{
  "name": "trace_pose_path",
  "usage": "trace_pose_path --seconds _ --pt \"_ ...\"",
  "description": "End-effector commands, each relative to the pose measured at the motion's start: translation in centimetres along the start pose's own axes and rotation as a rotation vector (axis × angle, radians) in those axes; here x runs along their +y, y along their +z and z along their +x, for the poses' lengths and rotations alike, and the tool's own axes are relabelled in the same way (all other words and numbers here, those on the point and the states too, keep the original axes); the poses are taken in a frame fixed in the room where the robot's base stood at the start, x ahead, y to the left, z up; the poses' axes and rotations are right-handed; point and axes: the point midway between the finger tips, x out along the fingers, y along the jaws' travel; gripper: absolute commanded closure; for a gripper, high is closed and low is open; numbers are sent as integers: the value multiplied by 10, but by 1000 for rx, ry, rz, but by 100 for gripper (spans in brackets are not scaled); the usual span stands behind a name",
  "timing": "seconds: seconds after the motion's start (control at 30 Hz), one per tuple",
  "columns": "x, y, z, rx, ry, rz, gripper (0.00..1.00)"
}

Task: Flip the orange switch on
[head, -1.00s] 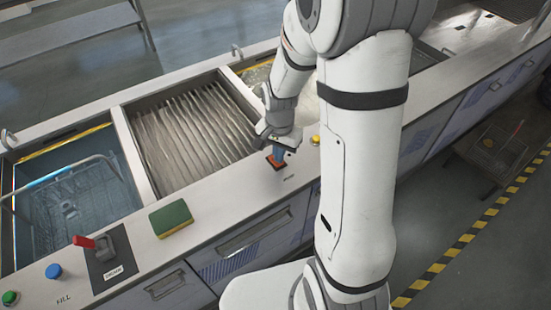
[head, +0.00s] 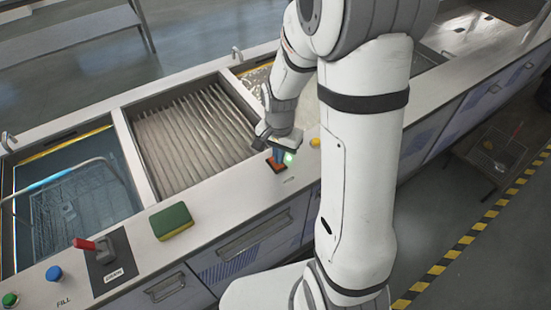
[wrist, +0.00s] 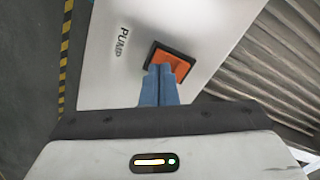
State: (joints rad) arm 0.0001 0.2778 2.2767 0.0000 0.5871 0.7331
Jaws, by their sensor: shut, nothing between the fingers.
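The orange switch (head: 277,167) is a rocker in a dark frame on the white counter edge, in front of the ribbed tank. In the wrist view the orange switch (wrist: 181,63) shows beside the label PUMP (wrist: 122,42). My gripper (head: 279,157) has its blue fingers shut together, with nothing between them. In the wrist view the fingertips of my gripper (wrist: 160,68) are at the switch and cover part of it. Whether they touch is hard to tell.
A yellow button (head: 315,142) is on the counter to the right. A green and yellow sponge (head: 172,220), a red-handled lever (head: 85,244), a blue button (head: 54,273) and a green button (head: 10,299) are to the left. The ribbed tank (head: 195,135) lies behind.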

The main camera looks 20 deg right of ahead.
Motion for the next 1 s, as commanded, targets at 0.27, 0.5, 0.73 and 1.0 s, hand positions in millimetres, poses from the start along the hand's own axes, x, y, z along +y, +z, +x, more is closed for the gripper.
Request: trace_pose_path --seconds 0.27,0.5,0.73,1.0 --pt "0 0 -27 1 -1 0 100" --pt "0 0 -46 1 -1 0 100" --pt "0 0 -57 0 0 0 100" --pt "0 0 -56 0 0 0 100"
